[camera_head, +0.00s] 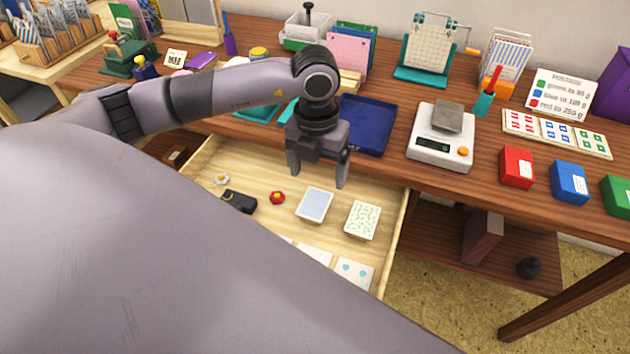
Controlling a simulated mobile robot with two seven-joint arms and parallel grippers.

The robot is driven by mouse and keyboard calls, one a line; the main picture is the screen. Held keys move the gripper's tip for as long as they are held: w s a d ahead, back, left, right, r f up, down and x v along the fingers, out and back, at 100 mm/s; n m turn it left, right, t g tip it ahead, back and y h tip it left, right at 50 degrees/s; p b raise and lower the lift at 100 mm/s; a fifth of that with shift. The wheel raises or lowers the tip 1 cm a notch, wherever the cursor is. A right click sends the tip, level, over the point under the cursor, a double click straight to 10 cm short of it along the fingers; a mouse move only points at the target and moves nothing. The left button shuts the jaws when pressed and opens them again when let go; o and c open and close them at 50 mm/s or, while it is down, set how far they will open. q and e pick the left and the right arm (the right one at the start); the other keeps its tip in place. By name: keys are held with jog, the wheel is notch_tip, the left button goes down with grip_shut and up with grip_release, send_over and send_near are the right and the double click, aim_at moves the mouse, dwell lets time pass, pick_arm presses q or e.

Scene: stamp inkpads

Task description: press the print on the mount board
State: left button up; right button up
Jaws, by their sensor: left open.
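My left gripper (318,171) hangs fingers down over the back of the open wooden drawer (392,248), in front of the desk's edge. Its fingers are apart with nothing between them. A white card with blue dots (354,271) lies nearer the front. I cannot tell which of these is the print or the mount board. My right gripper is out of view. My own grey body hides the drawer's front left.
The drawer also holds a black block (239,201) and a small red item (277,198). On the desk are a dark blue tray (367,126), a white scale (428,151) with a grey block, and red (516,168) and blue (569,182) boxes.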

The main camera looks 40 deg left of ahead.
aim_at(315, 204)
pick_arm(q)
jog(key=f+b, duration=0.2)
jog(key=f, duration=0.1)
jog(key=f+b, duration=0.5)
jog(key=f, duration=0.2)
jog(key=shift+w+a, duration=0.15)
jog(key=shift+a, duration=0.25)
jog(key=shift+r, duration=0.1)
jog(key=c, duration=0.7)
notch_tip(315, 204, up, 7)
jog(key=p, duration=0.5)
jog(key=shift+r, duration=0.15)
